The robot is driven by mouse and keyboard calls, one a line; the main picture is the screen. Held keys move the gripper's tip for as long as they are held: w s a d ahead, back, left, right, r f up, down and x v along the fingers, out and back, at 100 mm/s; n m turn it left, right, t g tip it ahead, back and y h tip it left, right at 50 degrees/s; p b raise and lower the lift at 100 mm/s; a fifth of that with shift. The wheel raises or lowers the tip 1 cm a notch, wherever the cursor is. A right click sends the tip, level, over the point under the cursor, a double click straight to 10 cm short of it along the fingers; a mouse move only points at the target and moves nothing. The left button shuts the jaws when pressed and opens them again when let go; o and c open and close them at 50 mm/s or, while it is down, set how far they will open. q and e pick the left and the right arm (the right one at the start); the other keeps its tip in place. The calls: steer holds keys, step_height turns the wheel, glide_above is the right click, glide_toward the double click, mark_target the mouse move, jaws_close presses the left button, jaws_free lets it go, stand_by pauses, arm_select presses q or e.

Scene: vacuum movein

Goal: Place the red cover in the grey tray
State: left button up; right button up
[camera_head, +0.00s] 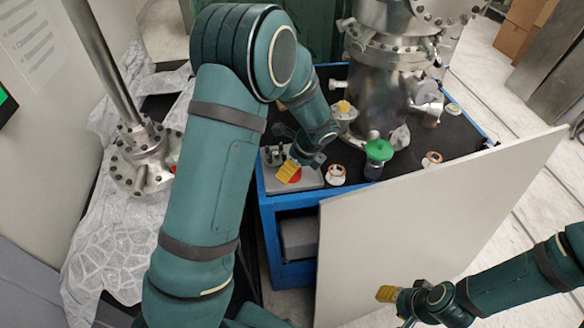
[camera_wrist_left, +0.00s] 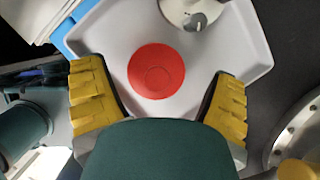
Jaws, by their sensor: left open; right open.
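The red cover (camera_wrist_left: 156,71) is a flat round disc lying in the grey tray (camera_wrist_left: 110,30), as the left wrist view shows. In the head view a bit of the red cover (camera_head: 296,175) shows beside yellow fingertips at the grey tray (camera_head: 308,183). My left gripper (camera_head: 288,171) is open over the tray. In the wrist view its yellow fingers (camera_wrist_left: 161,102) stand apart on either side of the cover, with nothing gripped. My right gripper (camera_head: 387,294) is open and empty at the lower right, in front of the white panel.
The blue-framed cart (camera_head: 268,215) has a black top. A steel vessel (camera_head: 380,90), a green-capped jar (camera_head: 378,151) and small orange-ringed parts (camera_head: 336,174) stand on it. A metal part (camera_wrist_left: 192,10) shares the tray. A large white panel (camera_head: 420,230) leans before the cart.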

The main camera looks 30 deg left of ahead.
arm_select(q)
steer(key=p+v, duration=0.2)
steer(key=v, duration=0.8)
steer(key=shift+s+f, duration=0.1)
steer(key=shift+s, duration=0.05)
